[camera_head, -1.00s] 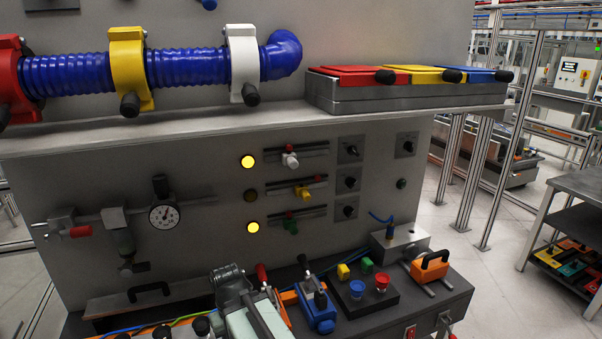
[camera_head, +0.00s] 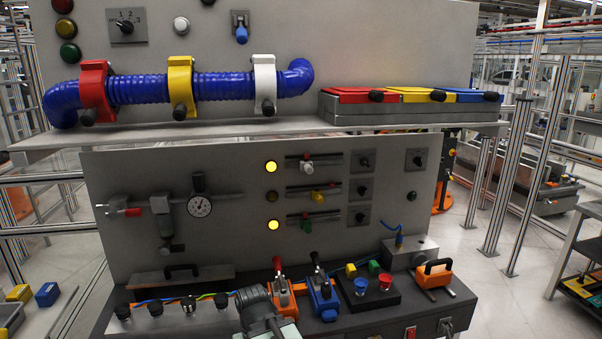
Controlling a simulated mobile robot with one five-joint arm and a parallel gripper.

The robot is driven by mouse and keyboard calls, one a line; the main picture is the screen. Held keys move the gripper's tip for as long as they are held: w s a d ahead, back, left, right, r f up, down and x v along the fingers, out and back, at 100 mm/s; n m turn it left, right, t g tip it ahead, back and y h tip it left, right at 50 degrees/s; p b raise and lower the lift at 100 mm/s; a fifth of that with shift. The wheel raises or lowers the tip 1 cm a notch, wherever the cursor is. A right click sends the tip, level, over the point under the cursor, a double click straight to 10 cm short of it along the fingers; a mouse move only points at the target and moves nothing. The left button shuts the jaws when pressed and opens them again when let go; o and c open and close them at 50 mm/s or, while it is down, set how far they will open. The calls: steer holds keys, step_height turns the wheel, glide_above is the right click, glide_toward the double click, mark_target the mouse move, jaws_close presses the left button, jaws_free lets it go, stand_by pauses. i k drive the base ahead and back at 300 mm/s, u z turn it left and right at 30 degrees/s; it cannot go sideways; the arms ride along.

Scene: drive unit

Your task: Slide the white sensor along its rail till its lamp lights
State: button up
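The white sensor (camera_head: 307,168) sits on the top rail (camera_head: 330,160) of three on the grey panel, a little left of the rail's middle. A small red marker (camera_head: 306,157) shows just above it. The round lamp (camera_head: 271,167) left of this rail is lit yellow. The yellow sensor (camera_head: 317,197) is on the middle rail, and the lamp (camera_head: 272,196) beside it is dark. The green sensor (camera_head: 306,227) is on the bottom rail, with a lit lamp (camera_head: 273,225). Part of my arm shows at the bottom edge; my gripper's fingers are not visible.
A shelf (camera_head: 240,127) juts out above the panel, under a blue hose with coloured clamps. Space directly before the rails looks clear.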

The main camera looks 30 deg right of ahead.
mark_target(307, 166)
steer(key=u, duration=0.25)
steer(key=i, duration=1)
